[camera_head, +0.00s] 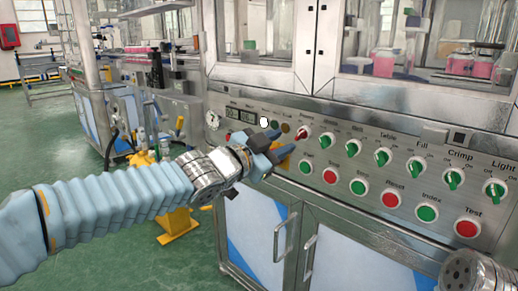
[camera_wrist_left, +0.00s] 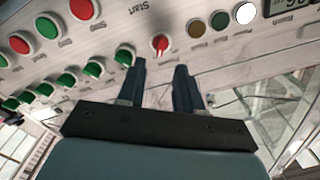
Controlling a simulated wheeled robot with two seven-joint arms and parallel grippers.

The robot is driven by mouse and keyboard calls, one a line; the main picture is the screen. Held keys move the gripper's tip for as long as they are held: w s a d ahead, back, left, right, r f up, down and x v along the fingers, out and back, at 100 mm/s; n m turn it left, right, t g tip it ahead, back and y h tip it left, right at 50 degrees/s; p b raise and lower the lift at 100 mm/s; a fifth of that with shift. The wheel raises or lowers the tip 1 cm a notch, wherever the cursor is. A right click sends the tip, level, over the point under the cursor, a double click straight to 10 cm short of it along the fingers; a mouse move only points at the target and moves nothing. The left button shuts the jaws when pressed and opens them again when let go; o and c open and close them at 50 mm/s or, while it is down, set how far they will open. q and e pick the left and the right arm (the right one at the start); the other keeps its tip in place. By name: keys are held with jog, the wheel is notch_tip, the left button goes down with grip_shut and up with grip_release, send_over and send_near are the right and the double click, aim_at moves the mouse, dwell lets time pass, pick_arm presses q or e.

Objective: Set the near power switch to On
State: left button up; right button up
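The power switch is a small red rotary knob (camera_head: 302,135) on a white round base, at the left end of the upper knob row on the metal control panel. Its label is too small to read surely. In the left wrist view the red knob (camera_wrist_left: 160,44) lies just beyond my fingertips, in line with the gap between them. My left gripper (camera_head: 277,142) is open and empty in front of the panel, a little left of the knob. Its two dark blue fingers (camera_wrist_left: 160,68) stand apart in the wrist view, and nothing is between them. My right gripper is out of view.
Several green knobs (camera_head: 383,157) continue the row to the right. Green and red push buttons (camera_head: 390,199) sit below. Indicator lamps (camera_head: 264,121) and a digital display (camera_head: 240,116) are left of the red knob. Glass doors stand above the panel.

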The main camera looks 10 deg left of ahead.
pick_arm(q)
jog(key=p+v, duration=0.1)
jog(key=v, duration=0.6)
jog(key=shift+s+a+p, duration=0.2)
jog(key=shift+s+p, duration=0.1)
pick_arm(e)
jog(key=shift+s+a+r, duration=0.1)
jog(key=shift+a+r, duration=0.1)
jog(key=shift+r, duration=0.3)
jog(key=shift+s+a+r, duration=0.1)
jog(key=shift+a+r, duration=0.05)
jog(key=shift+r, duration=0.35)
pick_arm(q)
notch_tip(320, 180, down, 36)
jog(key=w+a+n+g+y+p, duration=0.1)
jog(key=w+n+g+y, duration=0.1)
jog(key=n+g+y, duration=0.5)
jog(key=s+a+f+n+g, duration=0.2)
jog(key=s+f+n+g, duration=0.4)
jog(key=s+f, duration=1.5)
notch_tip(320, 180, down, 2)
jog(key=shift+a+f+n+g+p, duration=0.1)
jog(key=shift+a+n+g+p, duration=0.25)
jog(key=shift+n, duration=0.75)
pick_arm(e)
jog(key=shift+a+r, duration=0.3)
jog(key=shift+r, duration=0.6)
